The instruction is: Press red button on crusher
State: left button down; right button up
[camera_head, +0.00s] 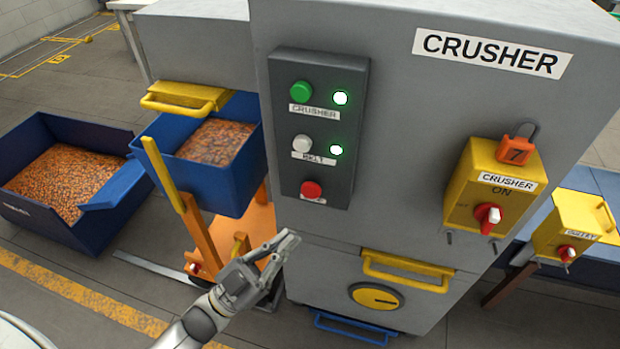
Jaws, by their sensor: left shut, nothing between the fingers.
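The crusher (420,130) is a large grey machine with a black-and-white name plate. A dark control panel (342,190) on its front carries a green button (301,91) at the top, a white button (303,143) in the middle and a red button (311,190) at the bottom. My right gripper is not in view.
A yellow switch box (487,190) with a red knob and an orange padlock is on the crusher's right. A yellow drawer handle (405,272) is below. Blue bins of orange-brown granules, one low (115,212) and one raised (222,190), stand at left. Floor at lower left is clear.

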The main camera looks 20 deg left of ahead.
pick_arm(q)
jog(key=b, duration=0.3)
send_near(312, 189)
jog(key=w+d+r, duration=0.2)
jog(key=d+r, duration=0.2)
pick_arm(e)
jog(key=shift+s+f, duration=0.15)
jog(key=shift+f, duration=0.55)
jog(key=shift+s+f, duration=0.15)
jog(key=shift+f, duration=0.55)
pick_arm(q)
jog(key=shift+w+d+r, duration=0.1)
jog(key=shift+w, duration=0.15)
jog(key=shift+w, duration=0.35)
jog(key=shift+w, duration=0.4)
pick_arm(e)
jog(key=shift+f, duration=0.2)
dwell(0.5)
pick_arm(q)
jog(key=shift+s, duration=0.1)
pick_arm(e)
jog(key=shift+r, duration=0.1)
pick_arm(q)
jog(key=shift+s+p, duration=0.3)
jog(key=shift+s, duration=0.5)
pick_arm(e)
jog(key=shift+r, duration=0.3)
